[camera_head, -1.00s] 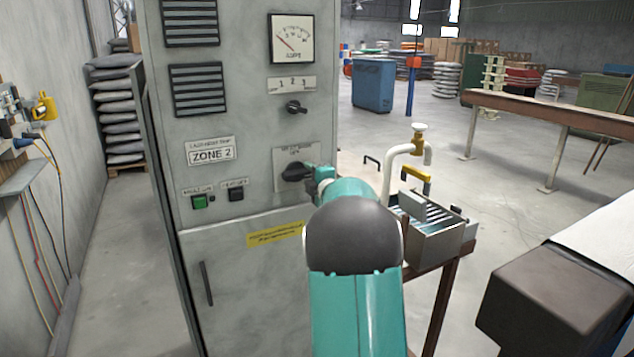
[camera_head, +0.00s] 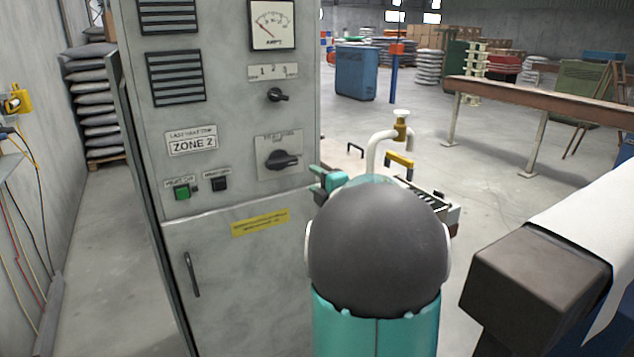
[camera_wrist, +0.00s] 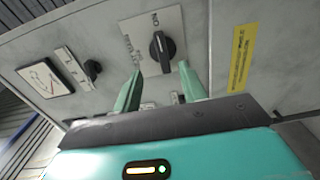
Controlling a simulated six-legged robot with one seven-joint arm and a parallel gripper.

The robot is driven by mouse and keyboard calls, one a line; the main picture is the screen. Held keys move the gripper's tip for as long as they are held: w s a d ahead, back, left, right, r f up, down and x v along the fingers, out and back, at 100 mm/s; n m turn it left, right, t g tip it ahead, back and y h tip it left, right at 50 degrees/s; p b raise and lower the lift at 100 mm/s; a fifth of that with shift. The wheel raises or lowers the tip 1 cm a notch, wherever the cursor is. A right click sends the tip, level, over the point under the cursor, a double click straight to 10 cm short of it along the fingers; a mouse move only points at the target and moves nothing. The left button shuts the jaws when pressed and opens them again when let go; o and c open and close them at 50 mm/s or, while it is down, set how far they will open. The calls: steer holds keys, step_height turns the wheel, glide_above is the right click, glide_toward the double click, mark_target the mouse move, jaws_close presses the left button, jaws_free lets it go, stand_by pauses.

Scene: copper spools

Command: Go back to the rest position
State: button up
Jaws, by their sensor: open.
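My gripper (camera_head: 328,184) shows at the end of my teal arm, just right of the grey control cabinet (camera_head: 245,235) in the head view. In the wrist view my gripper (camera_wrist: 162,98) has its two teal fingers apart, with nothing between them. The large black rotary knob (camera_head: 283,160) is on the cabinet front, left of the gripper and clear of it. The same knob (camera_wrist: 161,52) shows beyond the fingers in the wrist view. My arm's dark rounded joint hides part of the gripper in the head view.
A metal box (camera_head: 440,205) and a bent pipe with a brass valve (camera_head: 401,130) stand behind my arm. A dark beam end (camera_head: 535,290) with a white sheet lies close at right. Stacked sacks (camera_head: 95,105) stand at left. Open floor lies beyond.

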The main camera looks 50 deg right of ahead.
steer(key=shift+a+r, duration=0.1)
stand_by(0.3)
steer(key=s+a+r+m+g+h, duration=0.15)
steer(key=a+m+g, duration=0.35)
steer(key=a+m, duration=0.85)
steer(key=s+a+f+g+y, duration=0.2)
steer(key=s+a, duration=0.4)
steer(key=a, duration=0.3)
steer(key=s+a+f+g+y, duration=0.2)
steer(key=s+a+f, duration=0.2)
steer(key=a, duration=0.6)
steer(key=s+a+f+m+g+y, duration=0.1)
steer(key=s+a+f+g+y, duration=0.1)
steer(key=s+a, duration=0.7)
steer(key=shift+a+f+g, duration=0.3)
steer(key=shift+f+g, duration=0.1)
steer(key=shift+f, duration=0.2)
steer(key=shift+s+y, duration=0.1)
steer(key=shift+y, duration=0.15)
